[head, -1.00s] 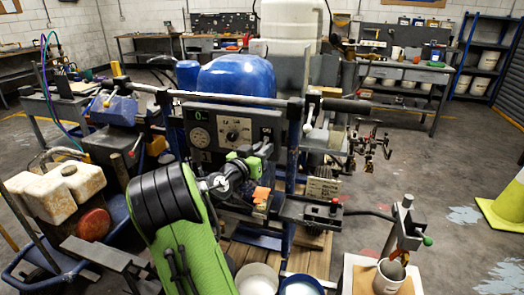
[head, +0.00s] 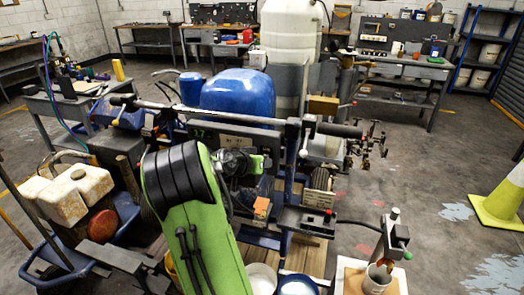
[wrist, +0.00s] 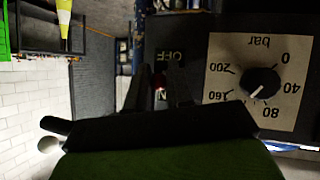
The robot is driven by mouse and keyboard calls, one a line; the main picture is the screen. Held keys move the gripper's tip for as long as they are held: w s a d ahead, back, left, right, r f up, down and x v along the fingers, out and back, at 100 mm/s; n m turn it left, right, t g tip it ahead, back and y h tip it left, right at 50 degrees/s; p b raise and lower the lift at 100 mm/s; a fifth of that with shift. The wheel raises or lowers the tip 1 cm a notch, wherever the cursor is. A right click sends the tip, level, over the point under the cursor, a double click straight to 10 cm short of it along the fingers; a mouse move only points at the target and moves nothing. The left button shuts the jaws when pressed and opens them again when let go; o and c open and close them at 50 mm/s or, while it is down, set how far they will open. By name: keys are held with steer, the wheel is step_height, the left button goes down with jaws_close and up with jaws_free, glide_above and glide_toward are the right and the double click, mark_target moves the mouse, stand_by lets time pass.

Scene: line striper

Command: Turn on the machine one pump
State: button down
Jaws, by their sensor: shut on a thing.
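In the wrist view, my gripper (wrist: 166,82) is at the panel beside a switch (wrist: 160,93) with a small red part. My gripper is shut on the switch, which the dark fingers mostly hide. A bar dial with a black knob (wrist: 262,82) is to its right.
A white spotted jug (head: 75,190) stands at left. A white tank (head: 290,45) is behind the machine. White buckets (head: 262,280) are below. A yellow cone (head: 498,205) stands at right on open floor. Workbenches line the back wall.

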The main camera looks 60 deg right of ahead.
steer(key=y+p, duration=0.1)
steer(key=p, duration=0.1)
steer(key=r+y+p, duration=0.1)
steer(key=p, duration=0.1)
steer(key=shift+d+r+y+p, duration=0.15)
steer(key=shift+r+y+p, duration=0.15)
steer(key=shift+p, duration=0.05)
steer(key=shift+n+y+p, duration=0.3)
steer(key=shift+y+p, duration=0.1)
steer(key=shift+p, duration=0.45)
steer(key=shift+w, duration=0.1)
steer(key=c, duration=1)
jaws_free()
steer(key=shift+f, duration=0.1)
steer(key=shift+c, duration=0.2)
steer(key=p+v, duration=0.1)
steer(key=v, duration=1.4)
steer(key=shift+w+r, duration=0.25)
steer(key=shift+r, duration=0.2)
